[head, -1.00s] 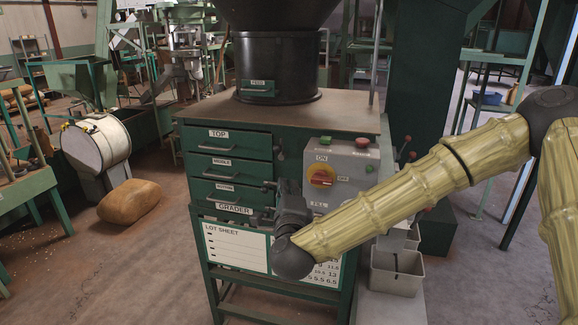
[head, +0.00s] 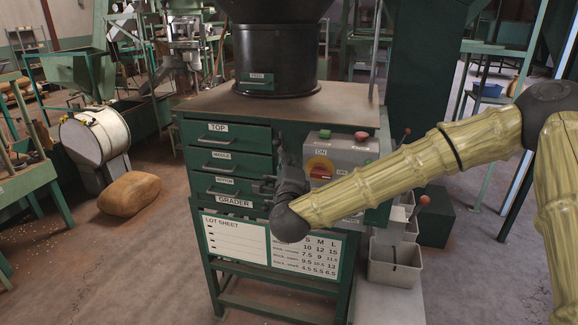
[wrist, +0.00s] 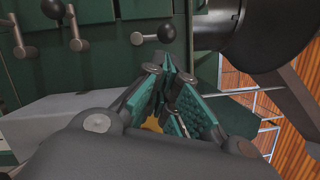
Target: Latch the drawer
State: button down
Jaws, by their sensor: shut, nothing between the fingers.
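The green grader cabinet has a top drawer (head: 226,137), a middle drawer (head: 222,163) and a bottom drawer (head: 222,189). All look about flush; I cannot tell a small gap. My gripper (head: 266,187) is at the right edge of the bottom drawer and partly hidden by my wrist. In the wrist view my gripper (wrist: 167,70) is shut and empty, its fingertips just short of a latch lever (wrist: 150,37) with a black ball knob. Touching is not clear. Two more latch levers (wrist: 76,30) and (wrist: 19,38) are turned another way.
A grey control box (head: 340,157) with a red-and-yellow switch is right of the drawers, behind my arm. A lot sheet (head: 272,243) hangs below them. Grey bins (head: 395,270) stand at lower right. A tan sack (head: 129,194) lies left; the floor in front is clear.

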jog(key=w, duration=0.4)
jog(key=shift+r+p, duration=0.2)
jog(key=shift+p, duration=0.15)
